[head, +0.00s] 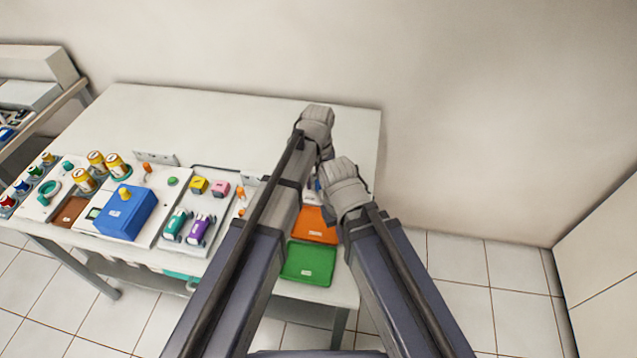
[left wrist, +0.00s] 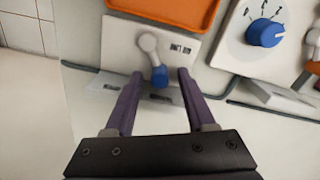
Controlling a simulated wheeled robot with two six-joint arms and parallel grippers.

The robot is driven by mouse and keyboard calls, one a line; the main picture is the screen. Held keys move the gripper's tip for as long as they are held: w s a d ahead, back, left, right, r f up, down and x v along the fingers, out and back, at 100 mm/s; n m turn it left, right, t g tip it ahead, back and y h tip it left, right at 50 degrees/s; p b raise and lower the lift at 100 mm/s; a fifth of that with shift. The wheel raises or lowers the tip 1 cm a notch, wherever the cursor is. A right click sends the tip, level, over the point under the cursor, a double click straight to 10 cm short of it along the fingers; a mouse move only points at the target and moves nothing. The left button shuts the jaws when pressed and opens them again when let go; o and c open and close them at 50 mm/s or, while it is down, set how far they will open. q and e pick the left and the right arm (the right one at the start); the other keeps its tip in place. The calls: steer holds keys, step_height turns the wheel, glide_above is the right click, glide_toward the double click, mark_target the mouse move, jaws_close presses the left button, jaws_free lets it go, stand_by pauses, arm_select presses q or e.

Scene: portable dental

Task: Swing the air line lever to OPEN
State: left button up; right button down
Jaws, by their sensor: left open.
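In the left wrist view a lever with a grey round pivot and arm (left wrist: 150,45) and a blue handle end (left wrist: 160,78) stands on a white panel (left wrist: 122,50). Small dark labels sit on the panel, too small to read. My left gripper (left wrist: 160,80) is open, its two fingers reaching to either side of the blue handle end. I cannot tell whether either finger touches it. In the head view my own arms hide the left gripper's fingers and most of the lever. My right gripper's fingers do not show.
An orange tray (left wrist: 170,8) lies beyond the lever panel; it also shows in the head view (head: 317,232), beside a green tray (head: 308,262). A blue dial (left wrist: 265,32) is right of the lever. A blue box (head: 125,210) and several small toys crowd the table's left part.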

arm_select(q)
jaws_close()
stand_by(0.3)
stand_by(0.4)
steer(key=m, duration=0.1)
steer(key=d+m, duration=0.1)
steer(key=m, duration=0.1)
steer(key=shift+w+d+m, duration=0.15)
steer(key=shift+w+m, duration=0.05)
steer(key=shift+m, duration=0.1)
steer(key=shift+d+m, duration=0.35)
steer(key=shift+m, duration=0.55)
steer(key=shift+d+m, duration=0.3)
steer(key=shift+m, duration=0.6)
steer(key=shift+s, duration=0.1)
